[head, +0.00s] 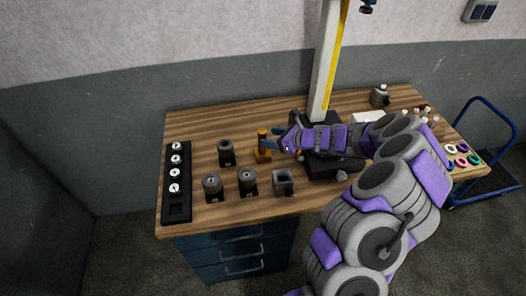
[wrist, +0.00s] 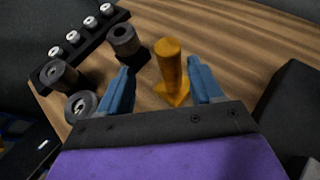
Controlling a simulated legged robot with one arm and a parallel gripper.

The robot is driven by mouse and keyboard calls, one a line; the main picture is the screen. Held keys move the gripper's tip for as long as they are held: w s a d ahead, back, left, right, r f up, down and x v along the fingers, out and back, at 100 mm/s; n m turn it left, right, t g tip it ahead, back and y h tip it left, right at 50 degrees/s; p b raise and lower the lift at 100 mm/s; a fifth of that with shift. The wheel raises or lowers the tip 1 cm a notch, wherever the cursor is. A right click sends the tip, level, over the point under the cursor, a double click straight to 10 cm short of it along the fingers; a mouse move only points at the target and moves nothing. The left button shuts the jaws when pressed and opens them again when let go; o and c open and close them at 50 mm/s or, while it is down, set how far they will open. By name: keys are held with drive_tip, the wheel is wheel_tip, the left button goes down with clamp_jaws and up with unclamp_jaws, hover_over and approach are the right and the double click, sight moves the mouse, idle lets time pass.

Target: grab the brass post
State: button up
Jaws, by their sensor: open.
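The brass post (head: 262,137) is a short golden cylinder on a flat golden base, upright on the wooden bench. In the wrist view the brass post (wrist: 168,62) stands between and a little beyond the blue fingertips. My gripper (wrist: 160,85) is open and empty, with one finger on each side of the post's line. The fingers look apart from the post. In the head view my gripper (head: 270,142) is right beside the post and partly covers it.
A grey cylinder in a black holder (wrist: 124,40) stands close left of the post. More holders (head: 212,184) stand nearer the front edge. A black rack (head: 177,205) with white-topped pieces lies at the left. A black base with a column (head: 325,75) stands right of the post.

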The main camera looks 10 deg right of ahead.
sight(262, 137)
drive_tip(key=x, duration=0.3)
drive_tip(key=shift+w+a, duration=0.1)
drive_tip(key=shift+a, duration=0.2)
drive_tip(key=shift+w+d+f+b, duration=0.3)
drive_tip(key=shift+w+f+b, duration=0.1)
drive_tip(key=shift+w, duration=0.15)
drive_tip(key=shift+w+d+f+b, duration=0.3)
drive_tip(key=shift+w+f+b, duration=0.1)
drive_tip(key=shift+w, duration=0.15)
drive_tip(key=a, duration=0.1)
drive_tip(key=w+a, duration=0.1)
drive_tip(key=a+f, duration=0.1)
drive_tip(key=shift+w+a, duration=0.35)
drive_tip(key=shift+s+a+r, duration=0.1)
drive_tip(key=shift+a+r, duration=0.05)
drive_tip(key=shift+a, duration=0.05)
drive_tip(key=shift+d, duration=0.8)
drive_tip(key=shift+c, duration=1.3)
drive_tip(key=shift+d, duration=0.4)
drive_tip(key=c, duration=0.3)
drive_tip(key=shift+a, duration=0.85)
clamp_jaws()
drive_tip(key=shift+d, duration=0.45)
drive_tip(key=shift+a+r, duration=0.1)
